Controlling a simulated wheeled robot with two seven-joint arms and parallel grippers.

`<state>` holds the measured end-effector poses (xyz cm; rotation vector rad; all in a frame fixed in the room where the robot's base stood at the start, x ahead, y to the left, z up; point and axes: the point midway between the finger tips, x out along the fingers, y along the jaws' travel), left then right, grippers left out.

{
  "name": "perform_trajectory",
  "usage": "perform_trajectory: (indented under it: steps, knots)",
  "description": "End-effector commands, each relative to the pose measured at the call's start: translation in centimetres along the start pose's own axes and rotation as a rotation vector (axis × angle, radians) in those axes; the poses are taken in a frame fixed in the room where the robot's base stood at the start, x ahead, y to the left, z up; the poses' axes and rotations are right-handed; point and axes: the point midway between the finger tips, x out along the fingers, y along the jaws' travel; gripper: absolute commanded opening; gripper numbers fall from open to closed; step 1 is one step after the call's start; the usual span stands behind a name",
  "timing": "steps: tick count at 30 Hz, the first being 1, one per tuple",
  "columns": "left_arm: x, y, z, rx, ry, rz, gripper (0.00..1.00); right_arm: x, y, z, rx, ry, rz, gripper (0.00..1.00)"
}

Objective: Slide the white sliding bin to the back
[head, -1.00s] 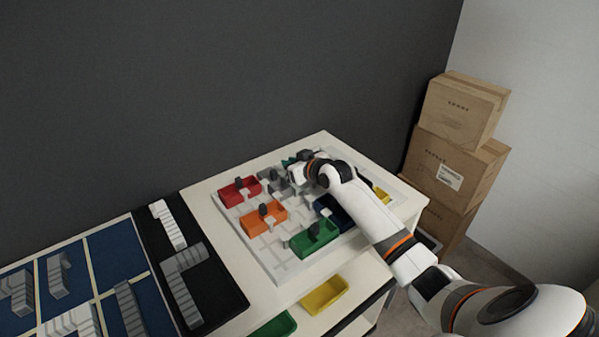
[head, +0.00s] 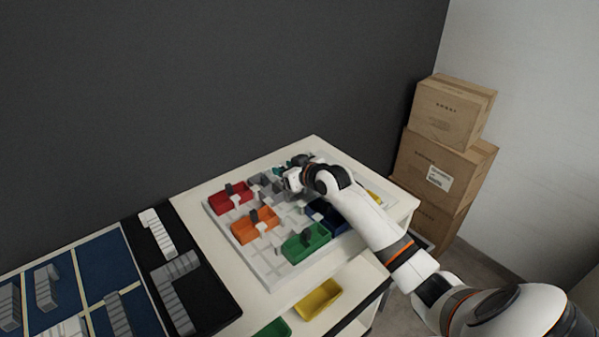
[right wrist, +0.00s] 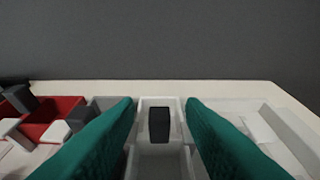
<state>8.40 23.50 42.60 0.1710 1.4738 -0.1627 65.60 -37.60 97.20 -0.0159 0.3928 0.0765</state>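The white sliding bin (right wrist: 147,104) shows in the right wrist view, straight ahead at the far side of the tray, with a dark upright handle (right wrist: 160,125) in it. My right gripper (right wrist: 160,103) has its two teal fingers spread, one to each side of the bin and handle, with gaps between. In the head view my right gripper (head: 293,163) is over the back part of the white tray (head: 270,269), and its hand hides the white bin there. My left gripper is in neither view.
A red bin (head: 230,198), a grey bin (head: 262,184), an orange bin (head: 255,225), a green bin (head: 306,242) and a dark blue bin (head: 327,215) stand on the tray. Cartons (head: 441,165) are stacked at right. A dark wall (head: 200,80) rises behind the table.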

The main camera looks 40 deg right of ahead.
Motion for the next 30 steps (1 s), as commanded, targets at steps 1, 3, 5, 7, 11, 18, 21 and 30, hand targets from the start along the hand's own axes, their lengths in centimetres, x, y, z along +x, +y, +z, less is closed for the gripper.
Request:
perform_trajectory:
  steps: [1,3,5,7,11,18,21,30]
  knots:
    - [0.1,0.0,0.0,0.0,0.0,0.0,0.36,-1.1,0.0,-0.2,-0.005,0.0,0.0,0.36]
    - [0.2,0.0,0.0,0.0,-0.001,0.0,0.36,-2.5,0.0,-0.2,-0.005,0.0,0.0,0.36]
    - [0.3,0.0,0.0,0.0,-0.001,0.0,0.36,-3.8,0.1,-0.1,-0.004,0.001,0.0,0.36]
    - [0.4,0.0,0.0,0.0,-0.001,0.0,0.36,-5.2,0.0,-0.2,-0.004,0.001,0.0,0.36]
    - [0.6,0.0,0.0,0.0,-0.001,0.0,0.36,-7.4,0.0,-0.1,-0.002,0.001,0.0,0.36]
    - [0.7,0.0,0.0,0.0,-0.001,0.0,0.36,-9.2,0.1,0.0,0.0,0.001,0.001,0.36]
    - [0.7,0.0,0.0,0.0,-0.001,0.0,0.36,-9.3,0.1,0.0,0.0,0.0,0.001,0.36]
    - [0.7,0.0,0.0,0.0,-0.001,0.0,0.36,-9.3,0.0,0.0,0.0,0.0,0.001,0.36]
